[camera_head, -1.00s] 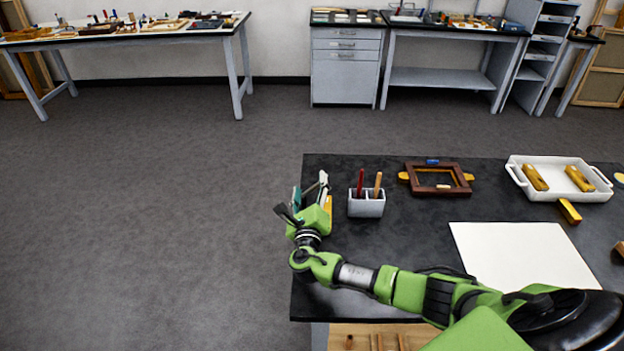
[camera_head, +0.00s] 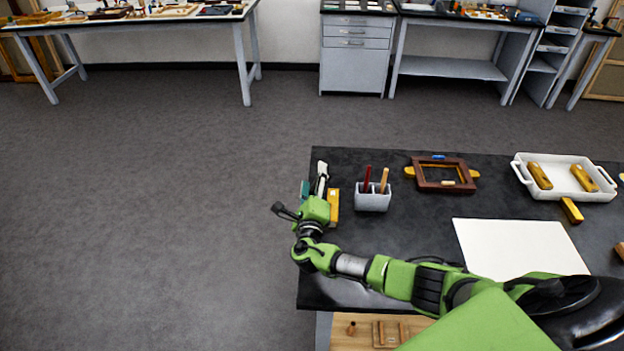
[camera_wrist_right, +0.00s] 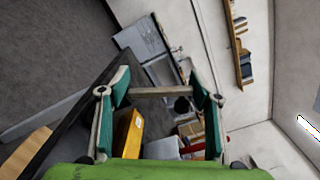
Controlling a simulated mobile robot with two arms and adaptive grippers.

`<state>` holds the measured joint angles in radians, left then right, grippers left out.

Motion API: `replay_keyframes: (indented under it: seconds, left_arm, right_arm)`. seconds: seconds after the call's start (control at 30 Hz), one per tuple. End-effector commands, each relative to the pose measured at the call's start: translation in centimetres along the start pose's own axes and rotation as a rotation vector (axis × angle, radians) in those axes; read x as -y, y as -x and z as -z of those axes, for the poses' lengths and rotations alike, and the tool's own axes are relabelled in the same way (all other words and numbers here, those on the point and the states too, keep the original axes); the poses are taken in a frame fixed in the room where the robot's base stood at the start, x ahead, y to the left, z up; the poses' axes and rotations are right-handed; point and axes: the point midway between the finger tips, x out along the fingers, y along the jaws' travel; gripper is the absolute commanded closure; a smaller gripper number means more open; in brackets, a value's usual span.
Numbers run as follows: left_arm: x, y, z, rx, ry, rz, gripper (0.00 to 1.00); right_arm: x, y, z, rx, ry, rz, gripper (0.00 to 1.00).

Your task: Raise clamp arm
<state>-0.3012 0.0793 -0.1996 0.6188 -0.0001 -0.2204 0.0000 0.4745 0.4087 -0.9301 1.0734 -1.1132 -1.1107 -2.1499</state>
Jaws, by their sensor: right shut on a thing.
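My right gripper (camera_head: 313,183) is at the left end of the dark table, with its fingers pointing away from me. In the right wrist view the gripper (camera_wrist_right: 160,92) has its teal pads on both ends of a thin grey bar, which seems to be the clamp arm (camera_wrist_right: 163,91). It is shut on this bar. A yellow block (camera_wrist_right: 127,132) lies below the bar there; it also shows just right of the gripper in the head view (camera_head: 333,207). The rest of the clamp is hidden behind my gripper. My left gripper is not in view.
Right of the gripper stands a grey holder (camera_head: 373,202) with two sticks. Further right are a brown frame (camera_head: 428,187), a white tray (camera_head: 583,199) with yellow pieces and a white sheet (camera_head: 520,248). Floor (camera_head: 150,200) is open to the left.

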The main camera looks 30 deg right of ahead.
Motion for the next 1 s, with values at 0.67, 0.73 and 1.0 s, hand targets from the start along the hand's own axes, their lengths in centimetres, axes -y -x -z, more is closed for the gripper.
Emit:
replay_keyframes:
  seconds: [0.67, 0.73, 1.0]
  left_arm:
    - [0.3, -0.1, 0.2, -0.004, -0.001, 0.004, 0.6]
    - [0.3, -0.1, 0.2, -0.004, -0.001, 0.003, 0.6]
    - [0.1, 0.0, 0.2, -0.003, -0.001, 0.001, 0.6]
  right_arm:
    - [-0.3, 0.6, 1.5, -0.023, 0.017, -0.001, 0.26]
    - [-0.3, 1.3, 1.5, -0.022, 0.017, -0.001, 0.26]
    - [-0.2, 5.2, 0.8, -0.013, 0.013, 0.001, 0.26]
